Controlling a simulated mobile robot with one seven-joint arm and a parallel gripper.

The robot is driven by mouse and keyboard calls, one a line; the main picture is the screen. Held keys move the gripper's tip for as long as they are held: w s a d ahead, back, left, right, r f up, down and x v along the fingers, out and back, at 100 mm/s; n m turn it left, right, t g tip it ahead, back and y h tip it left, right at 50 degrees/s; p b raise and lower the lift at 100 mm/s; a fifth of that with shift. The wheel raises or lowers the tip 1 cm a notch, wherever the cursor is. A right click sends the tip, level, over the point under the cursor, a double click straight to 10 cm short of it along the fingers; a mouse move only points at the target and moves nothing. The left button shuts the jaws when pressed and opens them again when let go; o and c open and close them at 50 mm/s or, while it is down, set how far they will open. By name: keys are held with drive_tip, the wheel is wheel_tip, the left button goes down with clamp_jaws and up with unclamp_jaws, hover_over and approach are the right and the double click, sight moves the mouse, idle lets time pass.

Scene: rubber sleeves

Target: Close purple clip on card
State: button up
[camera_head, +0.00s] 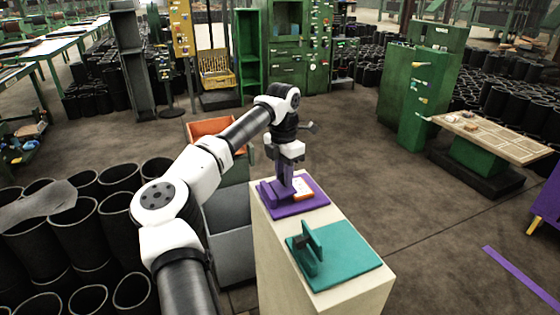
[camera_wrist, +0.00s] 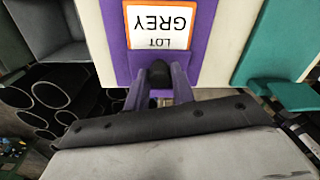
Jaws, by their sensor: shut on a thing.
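The purple clip (camera_head: 270,195) is on a purple board (camera_head: 312,204) on top of the cream stand; the board also shows in the wrist view (camera_wrist: 115,25). A white card with an orange border (camera_head: 304,188) lies on the board. In the wrist view the card (camera_wrist: 158,27) reads "LOT GREY" upside down, and its near edge is by the clip. My gripper (camera_head: 286,180) is down at the clip and shut on it. Whether the clip presses on the card is hidden.
A teal board (camera_head: 345,262) with a teal clip (camera_head: 312,243) shares the cream stand (camera_head: 268,250). Grey and orange bins (camera_head: 230,235) stand left of it. Black rubber sleeves (camera_head: 75,225) fill the left floor. The floor right of the stand is open.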

drive_tip(key=shift+w+d+f+g+y+p, duration=0.15)
drive_tip(key=shift+d+f+g+y+p, duration=0.2)
drive_tip(key=shift+y+p, duration=0.7)
drive_tip(key=o, duration=1)
drive_tip(key=shift+f, duration=0.1)
drive_tip(key=b+v, duration=0.1)
drive_tip(key=v, duration=1.3)
